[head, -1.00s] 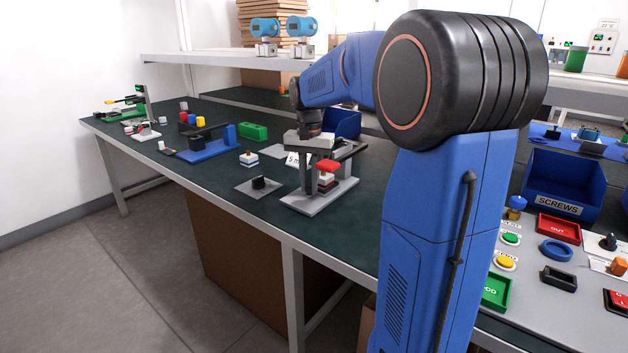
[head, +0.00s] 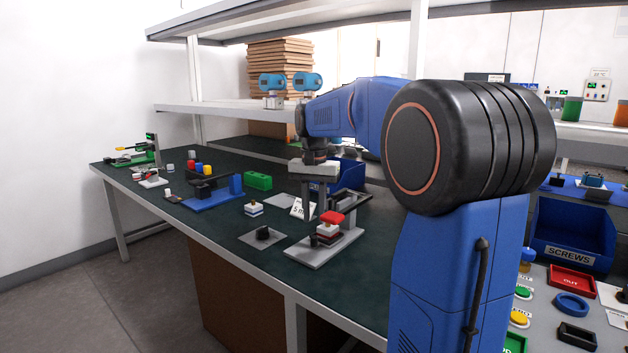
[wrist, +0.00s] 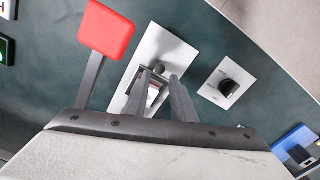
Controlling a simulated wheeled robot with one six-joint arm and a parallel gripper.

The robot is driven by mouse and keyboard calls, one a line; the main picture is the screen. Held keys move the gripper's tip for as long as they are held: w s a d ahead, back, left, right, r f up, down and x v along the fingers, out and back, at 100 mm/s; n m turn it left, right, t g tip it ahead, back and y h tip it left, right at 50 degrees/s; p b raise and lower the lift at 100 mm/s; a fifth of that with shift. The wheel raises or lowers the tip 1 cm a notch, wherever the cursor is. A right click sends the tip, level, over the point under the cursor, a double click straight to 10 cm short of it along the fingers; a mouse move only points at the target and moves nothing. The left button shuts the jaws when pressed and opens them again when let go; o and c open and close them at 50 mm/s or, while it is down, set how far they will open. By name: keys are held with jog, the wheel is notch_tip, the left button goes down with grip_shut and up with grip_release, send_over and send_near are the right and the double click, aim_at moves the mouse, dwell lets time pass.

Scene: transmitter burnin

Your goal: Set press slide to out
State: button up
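The press stands on a light grey base plate (head: 322,252) on the bench, with a red pad (head: 332,217) at its top. In the wrist view the red pad (wrist: 106,30) sits on a grey arm left of my fingers. My gripper (head: 312,218) points down over the press. In the wrist view my gripper (wrist: 161,76) is open, its fingertips apart near the knob. Whether they touch it cannot be told. The slide's body is partly hidden by the fingers.
A black knob on a square plate (head: 263,236) is beside the press. A shelf (head: 230,110) spans above the back of the bench.

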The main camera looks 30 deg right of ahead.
notch_tip(320, 180, up, 11)
dwell(0.3)
jog(key=shift+f, duration=0.1)
send_near(314, 237)
notch_tip(314, 237, down, 8)
jog(key=shift+f, duration=0.2)
dwell(0.7)
jog(key=shift+c, duration=0.4)
grip_shut()
